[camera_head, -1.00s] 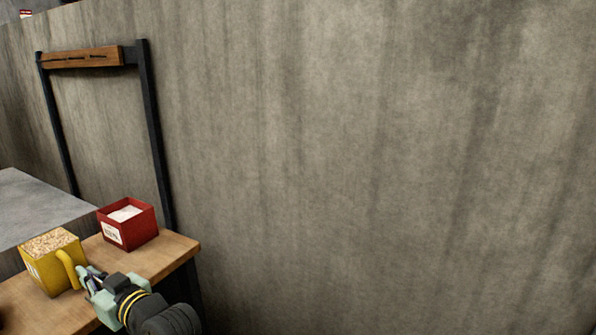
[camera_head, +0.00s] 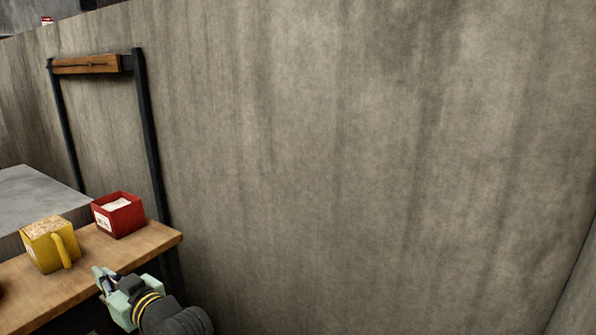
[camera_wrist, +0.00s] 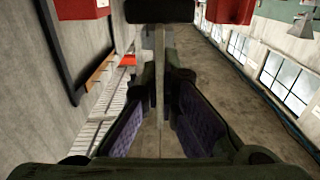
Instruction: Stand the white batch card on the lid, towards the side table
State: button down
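My gripper (camera_head: 103,282) is beside the front right part of the wooden table, in the lower left of the head view. In the wrist view its fingers (camera_wrist: 160,85) are closed around a thin pale upright strip, which looks like the white batch card (camera_wrist: 159,52) seen edge-on. A dark block (camera_wrist: 160,10) lies at the strip's far end. The card's face does not show, and in the head view it is too small to make out. I cannot make out a lid in either view.
The wooden table (camera_head: 140,250) carries a yellow grain-filled container (camera_head: 40,255) with a handle and a red box (camera_head: 127,220) with white contents. A grey surface (camera_head: 35,198) lies behind. A dark-legged frame (camera_head: 152,150) stands against the concrete wall (camera_head: 350,150).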

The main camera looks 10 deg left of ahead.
jog(key=w+d+f+m+t+h+b, duration=0.1)
jog(key=w+d+f+m+t+h, duration=0.1)
jog(key=w+d+f, duration=0.45)
jog(key=w+d+f+m+t+h+b, duration=0.1)
jog(key=w+d+f+m+t+h, duration=0.2)
jog(key=f, duration=0.7)
jog(key=w+d+f+m+t+h+b, duration=0.1)
jog(key=w+d+f+t, duration=0.1)
jog(key=w+d+f, duration=0.5)
jog(key=s+d+f+m+t+h, duration=0.1)
jog(key=s+d+f+m+h, duration=0.1)
jog(key=d+f, duration=0.7)
jog(key=s+d+f+m+t+h+b, duration=0.1)
jog(key=s+d+f+m+h, duration=0.1)
jog(key=d+f+h, duration=0.3)
jog(key=s+d+f+m+t+h+b, duration=0.1)
jog(key=s+d+f+m+h, duration=0.1)
jog(key=d+f, duration=1.1)
jog(key=shift+d+m+t+h, duration=0.25)
jog(key=shift+m+t+h, duration=0.05)
jog(key=shift+m+h, duration=0.35)
